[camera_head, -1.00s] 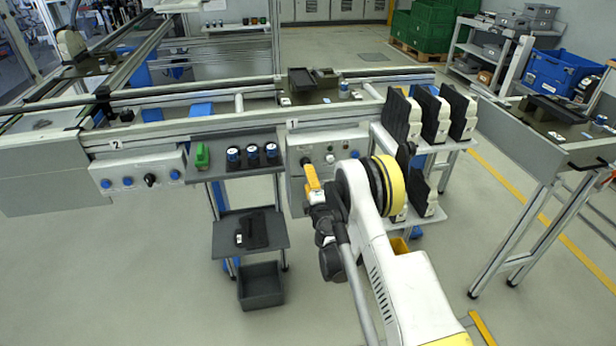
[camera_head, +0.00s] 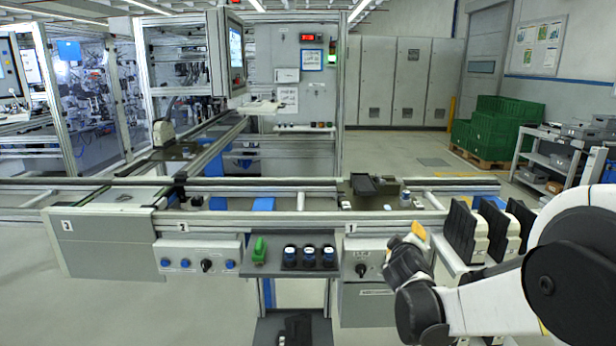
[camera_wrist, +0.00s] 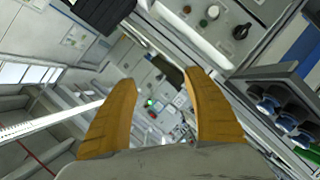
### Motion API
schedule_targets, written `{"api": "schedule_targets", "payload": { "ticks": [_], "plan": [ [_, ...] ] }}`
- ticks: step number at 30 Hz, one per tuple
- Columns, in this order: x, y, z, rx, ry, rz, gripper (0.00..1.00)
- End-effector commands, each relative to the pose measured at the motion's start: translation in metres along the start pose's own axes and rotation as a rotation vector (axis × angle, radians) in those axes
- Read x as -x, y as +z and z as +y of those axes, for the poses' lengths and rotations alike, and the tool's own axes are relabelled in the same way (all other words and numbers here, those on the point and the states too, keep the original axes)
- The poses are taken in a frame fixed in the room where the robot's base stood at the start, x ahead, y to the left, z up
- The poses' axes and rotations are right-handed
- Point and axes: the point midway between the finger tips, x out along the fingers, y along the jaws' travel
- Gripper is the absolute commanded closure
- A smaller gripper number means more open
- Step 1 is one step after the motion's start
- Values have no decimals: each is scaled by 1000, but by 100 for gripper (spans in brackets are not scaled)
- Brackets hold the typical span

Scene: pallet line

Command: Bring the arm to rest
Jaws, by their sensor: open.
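My gripper (camera_head: 413,238) is in front of the conveyor line at the right of the head view, raised near the station panel marked 1. Its orange fingers also show in the wrist view (camera_wrist: 160,110). They stand apart with nothing between them. My white and black arm fills the lower right of the head view, bent in toward the gripper. In the wrist view the scene is steeply tilted.
A small shelf (camera_head: 290,268) carries a green part (camera_head: 259,250) and several dark-and-blue round parts (camera_head: 309,257). Black-and-white holders (camera_head: 497,230) stand close to my arm. The conveyor (camera_head: 240,222) runs across. Green crates (camera_head: 497,130) stand at the back.

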Motion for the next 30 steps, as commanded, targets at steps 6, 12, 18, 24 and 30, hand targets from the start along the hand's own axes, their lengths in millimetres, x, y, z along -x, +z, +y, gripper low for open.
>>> {"api": "schedule_targets", "payload": {
  "ticks": [6, 12, 18, 24, 30],
  "plan": [
    [102, 26, 20, -230, -123, -149, 41],
    [201, 61, 2, -429, -265, -283, 41],
    [293, 97, -40, -595, -419, -401, 41],
    [344, 116, -72, -686, -519, -467, 41],
    [355, 119, -80, -706, -543, -482, 41]
  ]
}}
